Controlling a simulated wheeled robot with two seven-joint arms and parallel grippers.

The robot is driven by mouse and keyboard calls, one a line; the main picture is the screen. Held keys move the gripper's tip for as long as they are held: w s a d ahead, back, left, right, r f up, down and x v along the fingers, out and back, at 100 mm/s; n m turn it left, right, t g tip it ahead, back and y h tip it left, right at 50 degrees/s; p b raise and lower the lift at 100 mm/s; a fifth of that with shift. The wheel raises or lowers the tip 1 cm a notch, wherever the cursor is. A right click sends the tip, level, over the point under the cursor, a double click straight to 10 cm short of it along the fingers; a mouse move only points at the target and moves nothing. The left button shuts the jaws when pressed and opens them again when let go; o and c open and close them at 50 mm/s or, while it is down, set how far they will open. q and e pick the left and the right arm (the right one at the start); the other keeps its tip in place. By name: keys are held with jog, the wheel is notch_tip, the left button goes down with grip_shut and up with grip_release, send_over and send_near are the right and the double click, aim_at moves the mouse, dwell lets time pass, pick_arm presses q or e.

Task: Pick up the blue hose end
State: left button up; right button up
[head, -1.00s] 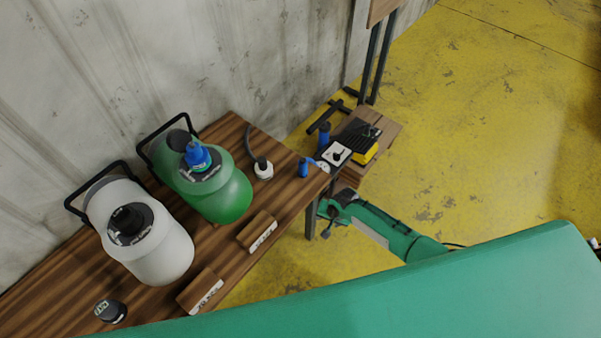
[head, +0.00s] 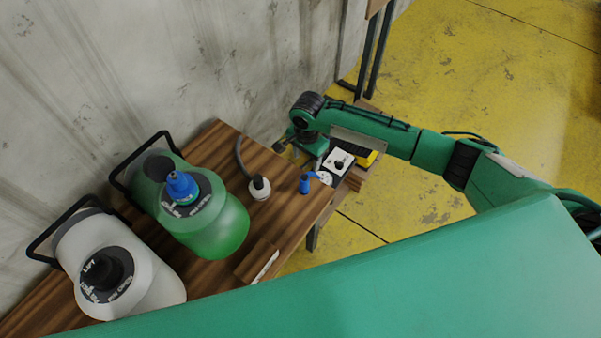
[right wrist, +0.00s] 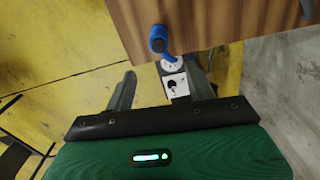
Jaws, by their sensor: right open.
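The blue hose end (head: 304,184) stands near the right end of the wooden bench top (head: 222,140), with a short blue hose leading to a white fitting. In the right wrist view the blue hose end (right wrist: 158,40) shows ahead of the fingers, near the bench edge. My right gripper (head: 296,142) is beyond the bench's right end, above and behind the blue hose end in the head view. In the right wrist view its two fingers (right wrist: 163,88) are spread with nothing held between them. My left gripper is not in view.
A white hose end (head: 259,188) on a dark hose stands left of the blue one. A green jug (head: 220,225) with a blue cap and a white jug (head: 150,285) stand further left. A wooden block (head: 258,262) lies at the front edge. A concrete wall (head: 150,60) rises behind.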

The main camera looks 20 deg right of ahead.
aim_at(306, 176)
jog(key=f, duration=0.6)
jog(key=shift+s, duration=0.25)
notch_tip(306, 176, down, 3)
jog(key=shift+a+r, duration=0.15)
jog(key=f, duration=0.3)
jog(key=shift+a+f+p, duration=0.25)
jog(key=shift+f+p, duration=0.05)
jog(key=shift+p, duration=0.05)
jog(key=shift+f, duration=0.25)
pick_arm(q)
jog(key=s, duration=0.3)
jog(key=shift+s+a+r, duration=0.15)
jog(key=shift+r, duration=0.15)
pick_arm(e)
jog(key=shift+f, duration=0.1)
jog(key=c, duration=1)
